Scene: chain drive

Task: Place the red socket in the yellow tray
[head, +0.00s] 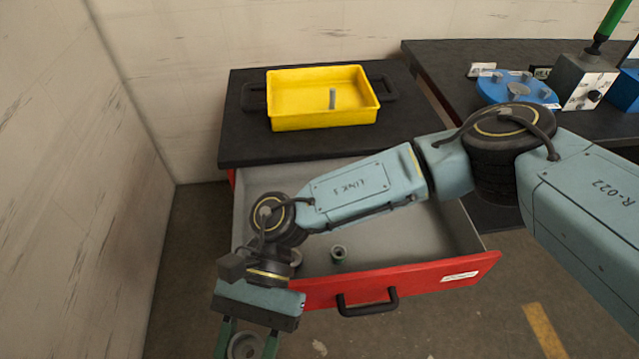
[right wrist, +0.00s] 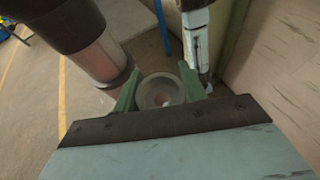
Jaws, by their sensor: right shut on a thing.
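The yellow tray (head: 300,122) sits on the black top of a cabinet in the head view, with a small grey upright cylinder (head: 332,98) inside. My right gripper (head: 247,345) is in front of and left of the open drawer, its green fingers shut on a grey round part with a hollow centre (head: 241,347). The same part (right wrist: 160,92) shows between the fingers in the right wrist view. It looks like a socket, but no red shows on it. No red socket can be made out. My left gripper is not in view.
The open drawer (head: 460,268) has a red front with a black handle (head: 367,303). A small grey socket (head: 338,253) stands in it; another grey part (head: 296,257) is partly hidden by my arm. A dark bench at right holds a blue round fixture (head: 517,90) and a grey box (head: 583,82).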

